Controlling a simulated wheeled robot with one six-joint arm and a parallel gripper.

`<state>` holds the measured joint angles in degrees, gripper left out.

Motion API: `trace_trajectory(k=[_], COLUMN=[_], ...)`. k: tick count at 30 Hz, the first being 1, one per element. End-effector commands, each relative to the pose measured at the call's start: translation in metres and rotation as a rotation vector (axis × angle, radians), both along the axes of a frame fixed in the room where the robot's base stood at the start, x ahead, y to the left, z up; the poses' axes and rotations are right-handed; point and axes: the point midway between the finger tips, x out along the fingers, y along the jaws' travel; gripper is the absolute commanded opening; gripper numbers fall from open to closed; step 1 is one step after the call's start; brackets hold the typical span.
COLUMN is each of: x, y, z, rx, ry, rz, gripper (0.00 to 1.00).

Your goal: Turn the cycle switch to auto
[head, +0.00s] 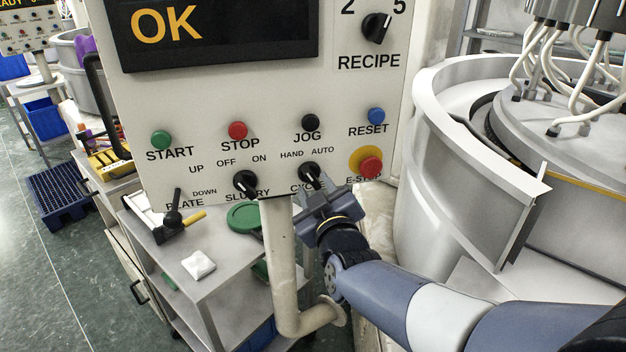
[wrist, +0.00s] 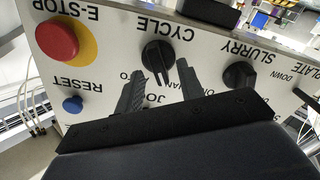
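The cycle switch (head: 309,174) is a black knob low on the white control panel (head: 220,100), with HAND printed at its upper left and AUTO at its upper right. Its pale pointer line leans up and slightly left, toward HAND. My gripper (head: 314,191) is just below and in front of it, hiding most of the CYCLE label. In the wrist view, which is upside down, the cycle knob (wrist: 158,58) shows between the two dark fingers of my gripper (wrist: 160,72). The fingers are apart; I cannot tell whether they touch the knob.
The red emergency stop (head: 370,167) on its yellow disc is close at right. The slurry switch (head: 245,183) is at left. Above are the black jog button (head: 310,122) and blue reset button (head: 376,116). A pipe (head: 283,260) stands below the panel; a round machine (head: 450,170) is at right.

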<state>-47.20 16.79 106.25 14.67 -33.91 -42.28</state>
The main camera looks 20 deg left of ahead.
Motion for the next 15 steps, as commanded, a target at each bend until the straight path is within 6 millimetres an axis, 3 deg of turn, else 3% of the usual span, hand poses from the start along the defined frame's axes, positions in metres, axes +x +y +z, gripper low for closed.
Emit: trace_trajectory(k=[6,15], x=[0.014,0.017], y=[0.011,0.013], z=[0.0,0.0], rx=[-0.001,0.001], ry=[0.001,0.0], rz=[0.0,-0.001], gripper=[0.36,0.36])
